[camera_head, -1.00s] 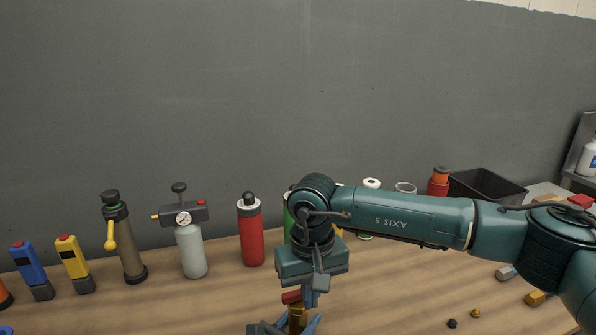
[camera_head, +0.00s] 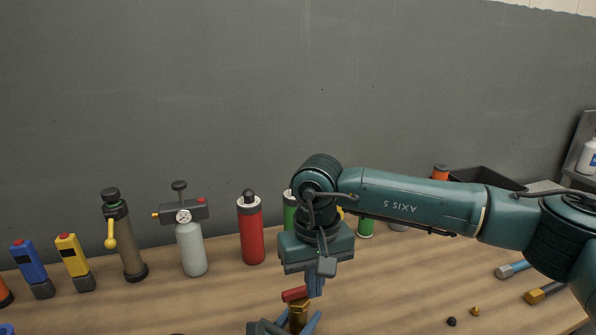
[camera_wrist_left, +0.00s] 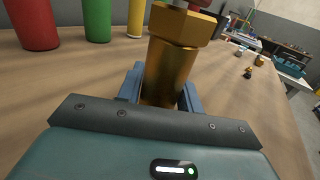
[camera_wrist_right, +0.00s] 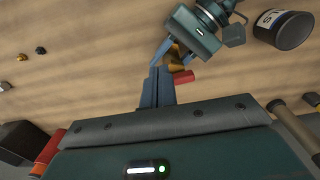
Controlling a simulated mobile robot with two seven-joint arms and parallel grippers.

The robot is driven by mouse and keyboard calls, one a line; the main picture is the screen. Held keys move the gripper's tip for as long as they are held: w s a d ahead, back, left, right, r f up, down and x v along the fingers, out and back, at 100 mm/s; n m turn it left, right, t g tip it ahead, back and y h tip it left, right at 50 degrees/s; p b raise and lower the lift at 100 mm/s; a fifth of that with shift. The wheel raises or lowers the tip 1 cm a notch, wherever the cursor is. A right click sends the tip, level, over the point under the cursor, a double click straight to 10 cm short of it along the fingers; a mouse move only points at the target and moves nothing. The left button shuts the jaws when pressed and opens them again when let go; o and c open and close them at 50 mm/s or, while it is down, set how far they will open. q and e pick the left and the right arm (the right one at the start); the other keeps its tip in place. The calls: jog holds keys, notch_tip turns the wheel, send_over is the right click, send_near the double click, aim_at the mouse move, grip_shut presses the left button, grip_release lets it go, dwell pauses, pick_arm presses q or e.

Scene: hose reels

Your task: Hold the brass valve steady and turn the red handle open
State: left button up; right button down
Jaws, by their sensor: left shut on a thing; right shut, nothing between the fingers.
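The brass valve (camera_head: 298,317) stands upright at the bottom of the head view, and large in the left wrist view (camera_wrist_left: 170,70). My left gripper (camera_wrist_left: 162,92) is shut around its body, one blue finger on each side. The red handle (camera_head: 294,294) sits on top of the valve and sticks out sideways; it also shows in the right wrist view (camera_wrist_right: 183,77). My right gripper (camera_wrist_right: 160,72) is shut and empty, pointing down, its fingers right beside the handle. I cannot tell whether they touch it. My right wrist hides part of the area behind.
A red bottle (camera_head: 250,230), a grey gauge bottle (camera_head: 191,248) and other tools stand along the wall. A black bin (camera_head: 487,182) is at the back right. Small fittings (camera_head: 547,292) lie on the right of the wooden bench, with bare wood between.

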aim_at(304, 295)
notch_tip(304, 295, up, 3)
jog(key=shift+r, duration=0.1)
dwell(0.3)
jog(key=shift+s+a+f, duration=0.25)
jog(key=shift+a+f, duration=0.3)
jog(key=shift+f, duration=0.45)
jog(key=shift+s+a+f, duration=0.25)
jog(key=shift+a+f, duration=0.3)
jog(key=shift+f, duration=0.5)
jog(key=shift+s+a+f, duration=0.25)
jog(key=shift+a+f, duration=0.3)
jog(key=shift+f, duration=0.45)
jog(key=shift+w+d, duration=0.1)
jog(key=shift+w, duration=0.5)
jog(key=shift+d, duration=0.35)
jog(key=shift+w+d, duration=0.1)
jog(key=shift+d, duration=0.25)
jog(key=shift+w+d, duration=0.3)
jog(key=shift+d, duration=0.3)
